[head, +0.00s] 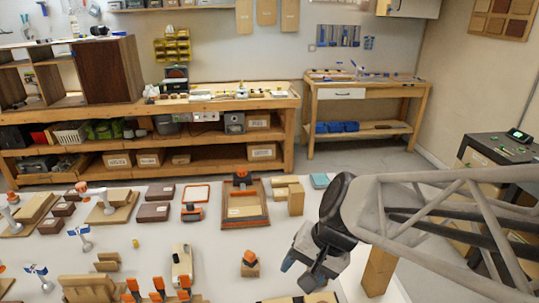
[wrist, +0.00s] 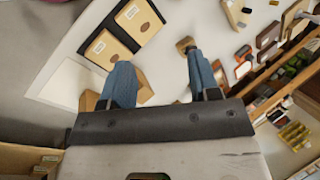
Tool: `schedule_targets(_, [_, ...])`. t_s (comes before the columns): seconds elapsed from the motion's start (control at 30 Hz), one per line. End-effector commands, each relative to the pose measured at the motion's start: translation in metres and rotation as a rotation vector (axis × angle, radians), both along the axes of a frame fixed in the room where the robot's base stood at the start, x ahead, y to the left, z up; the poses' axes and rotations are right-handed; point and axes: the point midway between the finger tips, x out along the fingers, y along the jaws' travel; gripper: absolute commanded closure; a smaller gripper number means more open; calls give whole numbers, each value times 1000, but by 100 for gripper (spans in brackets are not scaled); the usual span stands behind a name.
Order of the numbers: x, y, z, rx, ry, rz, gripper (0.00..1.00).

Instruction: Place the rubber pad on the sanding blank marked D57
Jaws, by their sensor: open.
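My gripper (head: 299,274) is open and hangs above the bench's near right part; its two blue fingers (wrist: 158,60) show apart in the wrist view with nothing held between them. Two light wooden boards with white labels, a nearer one (wrist: 108,50) and a farther one (wrist: 137,18), lie on a black base left of the fingers in the wrist view. Each bears a brown round spot. The labels are too small to read, so I cannot tell which blank is D57. I cannot clearly identify the rubber pad; a flat teal piece (head: 320,181) lies at the bench's far edge.
A wooden tray (head: 263,222) with an orange-topped tool stands mid-bench. Several dark labelled blocks (head: 153,212) lie to its left. An orange-topped piece on a small block (head: 250,264) stands left of my gripper.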

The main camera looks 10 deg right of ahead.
Motion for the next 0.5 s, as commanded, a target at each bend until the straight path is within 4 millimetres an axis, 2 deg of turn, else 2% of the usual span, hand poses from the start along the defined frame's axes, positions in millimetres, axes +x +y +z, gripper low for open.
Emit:
schedule_targets(0.3, [-25,-48,44,-350,-168,261,44])
schedule_targets(0.5, [-32,-65,60,-468,-212,337,44])
